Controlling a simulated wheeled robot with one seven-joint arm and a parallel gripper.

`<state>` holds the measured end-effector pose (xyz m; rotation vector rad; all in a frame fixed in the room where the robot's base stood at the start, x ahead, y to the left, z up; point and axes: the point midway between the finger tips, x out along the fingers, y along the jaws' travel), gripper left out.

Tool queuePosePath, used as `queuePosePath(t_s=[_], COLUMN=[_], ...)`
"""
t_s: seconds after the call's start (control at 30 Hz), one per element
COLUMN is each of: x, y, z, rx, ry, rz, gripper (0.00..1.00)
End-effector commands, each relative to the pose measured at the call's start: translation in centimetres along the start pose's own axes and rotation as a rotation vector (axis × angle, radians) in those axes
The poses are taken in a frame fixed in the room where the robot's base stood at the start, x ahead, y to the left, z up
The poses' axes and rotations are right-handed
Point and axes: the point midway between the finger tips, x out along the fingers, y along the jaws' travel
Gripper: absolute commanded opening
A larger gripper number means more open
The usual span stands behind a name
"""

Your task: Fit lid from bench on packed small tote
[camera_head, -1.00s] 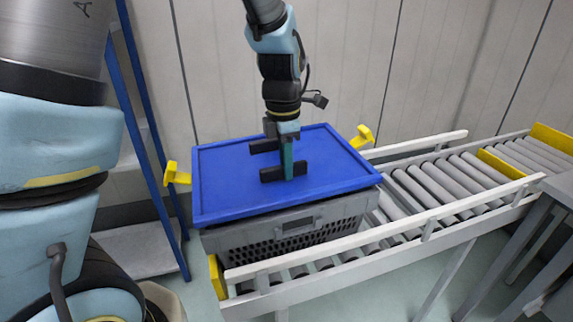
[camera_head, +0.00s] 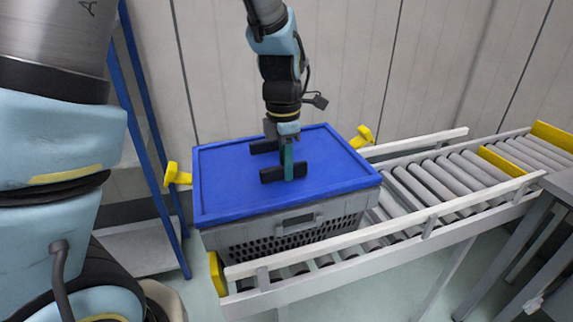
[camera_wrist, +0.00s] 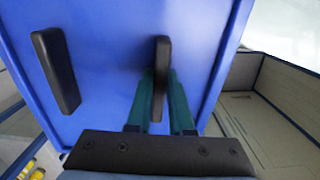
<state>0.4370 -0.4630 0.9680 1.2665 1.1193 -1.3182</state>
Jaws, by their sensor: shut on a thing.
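The blue lid (camera_head: 235,190) lies flat over the grey tote (camera_head: 250,240), covering its top. The tote's contents are hidden. The lid roughly lines up with the tote's front and right sides; I cannot tell whether its rim is fully seated. The lid has two black bar handles. My gripper (camera_head: 288,172) points down and is shut on the nearer black handle (camera_head: 269,176). In the wrist view, the green fingers of my gripper (camera_wrist: 160,85) straddle one handle (camera_wrist: 162,55), and the other handle (camera_wrist: 55,70) is free on the blue lid (camera_wrist: 105,60).
The tote stands at the left end of a roller conveyor (camera_head: 420,184) with white side rails (camera_head: 400,228). Yellow brackets (camera_head: 175,176) stand at the left and right (camera_head: 362,137) behind the tote. A blue-framed shelf (camera_head: 140,245) is at left, a grey bench (camera_head: 545,215) at right.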

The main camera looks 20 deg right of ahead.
Motion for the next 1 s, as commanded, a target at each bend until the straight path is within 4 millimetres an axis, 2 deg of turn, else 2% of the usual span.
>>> queuePosePath(t_s=[0.73, 0.77, 1.0], x=[0.90, 0.90, 0.91], y=[0.02, 0.02, 0.01], z=[-0.02, -0.02, -0.03], rx=[0.000, 0.000, 0.000], ry=[-0.001, -0.001, -0.001], rz=[0.001, 0.001, 0.001], gripper=[0.00, 0.21, 0.48])
